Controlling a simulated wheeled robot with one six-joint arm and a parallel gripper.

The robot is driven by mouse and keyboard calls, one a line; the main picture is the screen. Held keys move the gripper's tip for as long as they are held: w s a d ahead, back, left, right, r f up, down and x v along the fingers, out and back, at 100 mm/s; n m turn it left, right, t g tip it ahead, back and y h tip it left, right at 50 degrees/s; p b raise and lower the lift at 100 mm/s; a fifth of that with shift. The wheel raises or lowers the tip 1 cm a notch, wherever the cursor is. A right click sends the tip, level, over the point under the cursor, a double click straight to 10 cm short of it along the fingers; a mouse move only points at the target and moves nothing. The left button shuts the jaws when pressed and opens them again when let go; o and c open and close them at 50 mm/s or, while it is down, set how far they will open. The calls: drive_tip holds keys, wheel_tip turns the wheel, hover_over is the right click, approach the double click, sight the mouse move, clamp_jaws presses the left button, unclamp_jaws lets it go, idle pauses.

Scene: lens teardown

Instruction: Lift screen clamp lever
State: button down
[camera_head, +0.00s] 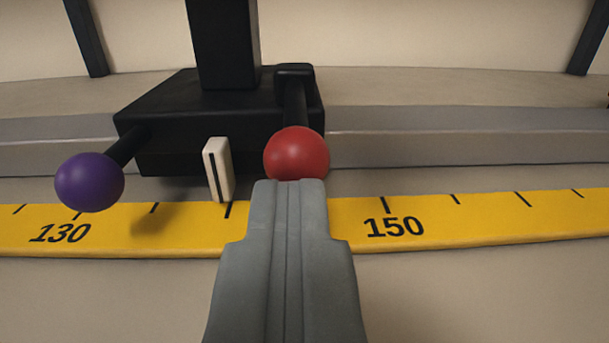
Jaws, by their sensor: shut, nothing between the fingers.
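A black clamp block (160,115) sits on a grey rail and carries an upright black post (224,45). A lever with a red ball knob (296,152) sticks out toward me from its right side. A second black arm with a purple ball knob (89,182) sticks out at the left. Which of the two is the screen clamp lever cannot be told from labels. My gripper (289,184) is shut and empty, its tips just below and in front of the red knob. Whether they touch it cannot be told.
A white pointer (218,170) with a black line hangs on the block's front, between the knobs. A yellow scale (470,215) marked 130 and 150 runs along the front of the grey rail (450,148). Dark legs (86,38) stand behind. The rail to the right is clear.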

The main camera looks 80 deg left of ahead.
drive_tip(key=shift+w+a+r, duration=0.15)
drive_tip(key=shift+a+r, duration=0.2)
drive_tip(key=shift+r, duration=0.35)
drive_tip(key=shift+w, duration=0.2)
drive_tip(key=shift+r, duration=0.4)
drive_tip(key=shift+s+a+r, duration=0.2)
drive_tip(key=shift+s+r, duration=0.1)
drive_tip(key=shift+r, duration=0.25)
drive_tip(key=d, duration=0.6)
drive_tip(key=shift+s+d, duration=0.15)
drive_tip(key=shift+s, duration=0.15)
drive_tip(key=shift+r, duration=0.15)
